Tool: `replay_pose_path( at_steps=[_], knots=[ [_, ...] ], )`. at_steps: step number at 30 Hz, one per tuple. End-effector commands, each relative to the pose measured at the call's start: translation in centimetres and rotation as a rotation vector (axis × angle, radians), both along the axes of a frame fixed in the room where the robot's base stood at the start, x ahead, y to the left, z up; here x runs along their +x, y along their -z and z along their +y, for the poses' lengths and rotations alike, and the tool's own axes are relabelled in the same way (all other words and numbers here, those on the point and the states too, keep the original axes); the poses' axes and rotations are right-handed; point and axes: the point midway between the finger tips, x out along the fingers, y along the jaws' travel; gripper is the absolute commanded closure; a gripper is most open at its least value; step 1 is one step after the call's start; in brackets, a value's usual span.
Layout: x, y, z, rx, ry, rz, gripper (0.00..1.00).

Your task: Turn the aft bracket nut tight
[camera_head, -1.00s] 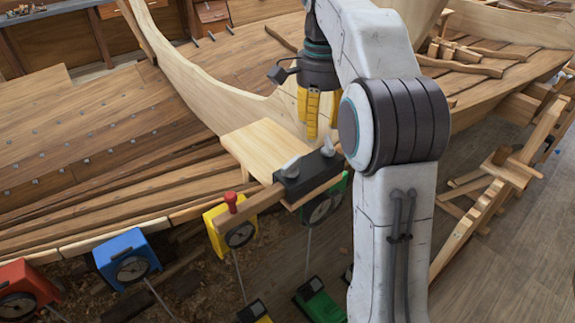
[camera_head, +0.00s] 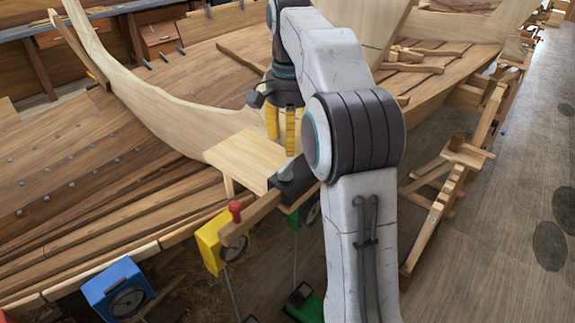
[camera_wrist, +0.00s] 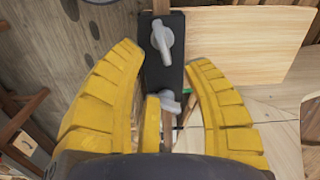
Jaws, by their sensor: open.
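The black bracket (camera_head: 296,180) sits on a wooden plank at the edge of the pale board, partly hidden by my arm in the head view. The wrist view shows the bracket (camera_wrist: 180,72) with two grey wing nuts. One wing nut (camera_wrist: 162,38) stands at the top, beyond my fingertips. The other wing nut (camera_wrist: 170,104) lies between my yellow fingers, lower in the picture. I cannot tell which one is aft. My gripper (camera_head: 283,138) points down just above the bracket. In the wrist view my gripper (camera_wrist: 164,70) is open, with nothing held.
The pale board (camera_head: 245,160) lies beside the bracket. A yellow box with a dial (camera_head: 208,245) and a blue one (camera_head: 115,288) hang at the plank edge. A wooden trestle (camera_head: 440,205) stands to the right.

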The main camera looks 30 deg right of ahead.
Motion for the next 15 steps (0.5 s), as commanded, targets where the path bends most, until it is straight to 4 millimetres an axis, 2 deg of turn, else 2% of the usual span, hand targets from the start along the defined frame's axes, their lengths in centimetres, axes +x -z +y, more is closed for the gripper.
replay_pose_path(
  at_steps=[5,15],
  knots=[
    [0.0,1.1,0.0,0.000,-0.018,0.001,0.55],
    [-0.1,5.1,0.0,0.000,-0.017,0.001,0.55]
  ],
)
